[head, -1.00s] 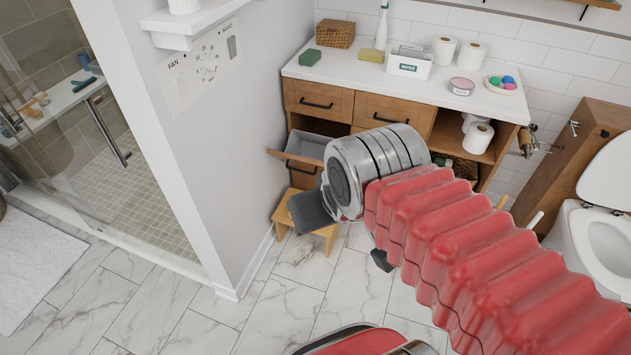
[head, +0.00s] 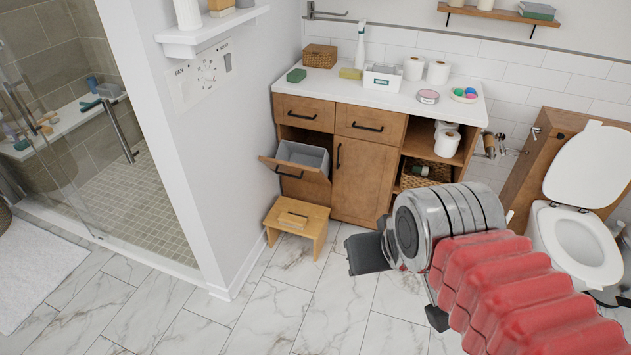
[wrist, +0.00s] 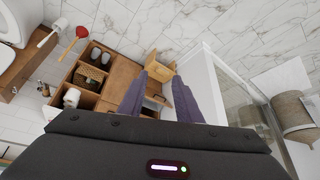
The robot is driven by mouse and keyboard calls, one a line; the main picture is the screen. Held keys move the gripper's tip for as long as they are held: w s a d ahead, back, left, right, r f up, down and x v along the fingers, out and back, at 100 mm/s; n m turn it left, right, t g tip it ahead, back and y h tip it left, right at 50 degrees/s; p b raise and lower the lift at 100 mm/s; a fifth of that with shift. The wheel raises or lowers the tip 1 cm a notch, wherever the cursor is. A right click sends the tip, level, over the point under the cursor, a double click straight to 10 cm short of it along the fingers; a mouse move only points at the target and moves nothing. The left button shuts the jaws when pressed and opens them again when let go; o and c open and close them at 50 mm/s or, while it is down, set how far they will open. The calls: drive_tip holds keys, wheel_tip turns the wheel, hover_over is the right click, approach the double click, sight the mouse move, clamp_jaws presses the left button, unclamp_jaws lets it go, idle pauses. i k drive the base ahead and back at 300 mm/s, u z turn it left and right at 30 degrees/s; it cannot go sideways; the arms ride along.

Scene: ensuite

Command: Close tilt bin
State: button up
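The tilt bin (head: 299,180) is a wooden front with a black handle and a grey liner, at the lower left of the vanity cabinet (head: 364,178). Its front leans outward, so it stands open. In the wrist view the bin (wrist: 153,103) shows partly between my fingers, and the rest is hidden. My gripper (wrist: 160,100) has two purple-grey fingers spread apart with nothing between them. In the head view my gripper (head: 368,252) is to the right of the bin and nearer the camera, apart from it.
A wooden step stool (head: 297,220) stands on the floor just below and in front of the bin. A wall (head: 205,150) edges the left side. The toilet (head: 580,240) is at the right. The marble floor (head: 290,310) in front is clear.

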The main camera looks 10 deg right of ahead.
sight(305, 163)
drive_tip(key=z, duration=1.15)
drive_tip(key=i, duration=2.5)
